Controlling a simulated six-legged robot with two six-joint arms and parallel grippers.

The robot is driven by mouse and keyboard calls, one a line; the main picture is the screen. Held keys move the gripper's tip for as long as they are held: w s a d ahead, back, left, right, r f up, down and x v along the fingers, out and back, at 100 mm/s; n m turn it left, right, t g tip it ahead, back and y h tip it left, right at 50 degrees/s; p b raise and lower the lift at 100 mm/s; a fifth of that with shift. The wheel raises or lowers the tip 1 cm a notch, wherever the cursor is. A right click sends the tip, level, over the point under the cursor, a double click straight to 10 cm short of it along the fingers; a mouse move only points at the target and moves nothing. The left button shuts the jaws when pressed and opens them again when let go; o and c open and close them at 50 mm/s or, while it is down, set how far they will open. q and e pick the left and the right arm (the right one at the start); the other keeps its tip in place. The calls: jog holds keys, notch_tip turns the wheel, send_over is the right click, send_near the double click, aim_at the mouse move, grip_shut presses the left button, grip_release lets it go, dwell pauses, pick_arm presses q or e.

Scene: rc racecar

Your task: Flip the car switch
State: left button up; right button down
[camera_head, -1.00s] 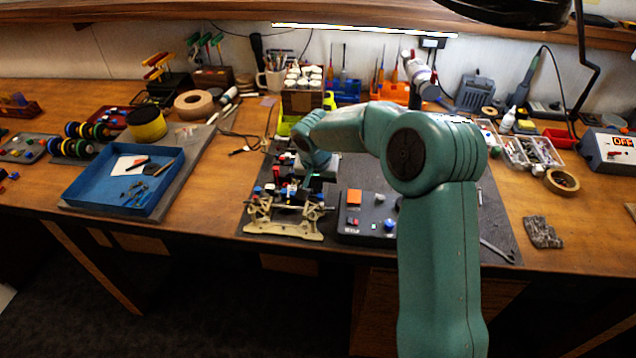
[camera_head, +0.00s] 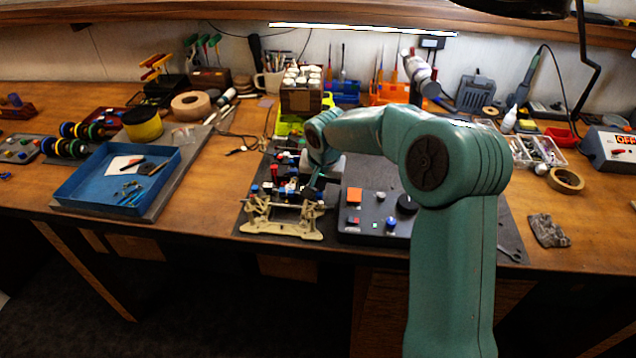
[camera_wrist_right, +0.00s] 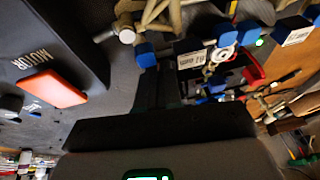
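The RC car chassis (camera_head: 283,192) sits on a dark mat, with a beige suspension part at its front. It also shows in the right wrist view as a cluster of blue blocks (camera_wrist_right: 232,35), a red part (camera_wrist_right: 252,74) and wires. I cannot tell which part is the switch. My right gripper (camera_head: 317,188) reaches down at the car's right side. In the wrist view its dark fingers (camera_wrist_right: 163,88) stand close together beside the car's blue parts, with nothing visible between them. Contact cannot be made out. My left gripper is not in view.
A black control box (camera_head: 375,222) with an orange button and a blue knob stands right of the car; its button (camera_wrist_right: 50,90) labelled MOTOR shows in the wrist view. A blue tray (camera_head: 75,192) lies left. A spool crate (camera_head: 301,100) stands behind. Bare wood lies left of the mat.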

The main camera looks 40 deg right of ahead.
jog(key=shift+w+a+f, duration=0.2)
jog(key=shift+a+f, duration=0.1)
jog(key=shift+a, duration=0.15)
jog(key=shift+w+a, duration=0.15)
jog(key=shift+r, duration=0.1)
jog(key=shift+r+p, duration=0.3)
jog(key=r+p, duration=0.2)
jog(key=r, duration=0.1)
jog(key=shift+w+d+r, duration=0.1)
jog(key=shift+w+d, duration=0.1)
jog(key=shift+d, duration=0.15)
jog(key=v, duration=1.1)
jog(key=shift+s, duration=0.2)
